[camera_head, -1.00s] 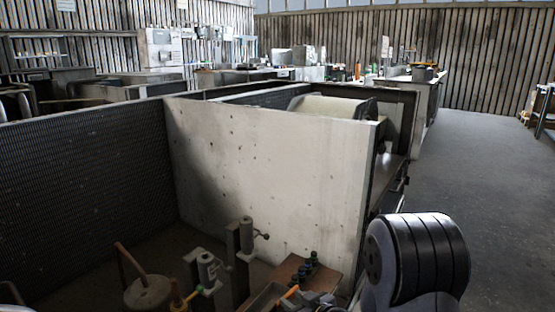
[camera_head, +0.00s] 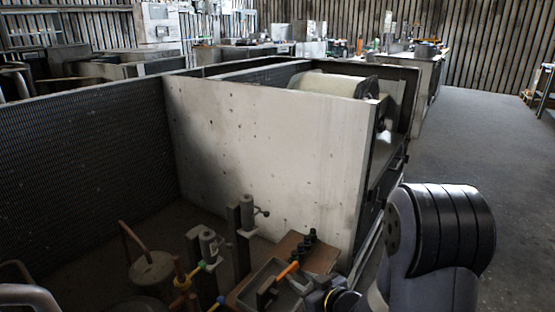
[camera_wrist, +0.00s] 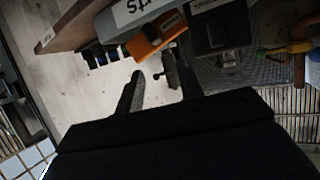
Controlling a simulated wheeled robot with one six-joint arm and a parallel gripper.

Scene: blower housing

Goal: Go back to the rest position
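My arm (camera_head: 430,240) rises at the bottom right of the head view, with its wrist (camera_head: 335,298) low beside the workbench clutter. In the wrist view my gripper (camera_wrist: 160,82) shows two dark fingers standing apart, with pale surface visible between them. It looks open and holds nothing that I can see. A small dark fitting with a knob shows between and beyond the fingertips; I cannot tell how far off it is. The fingertips are not clear in the head view.
A pale concrete panel (camera_head: 265,165) stands ahead, with a dark mesh wall (camera_head: 80,160) at left. Below are a brown board (camera_head: 318,258), an orange item (camera_head: 288,271), a grey bin (camera_head: 250,290) and upright posts (camera_head: 240,240). Open floor (camera_head: 475,150) lies at right.

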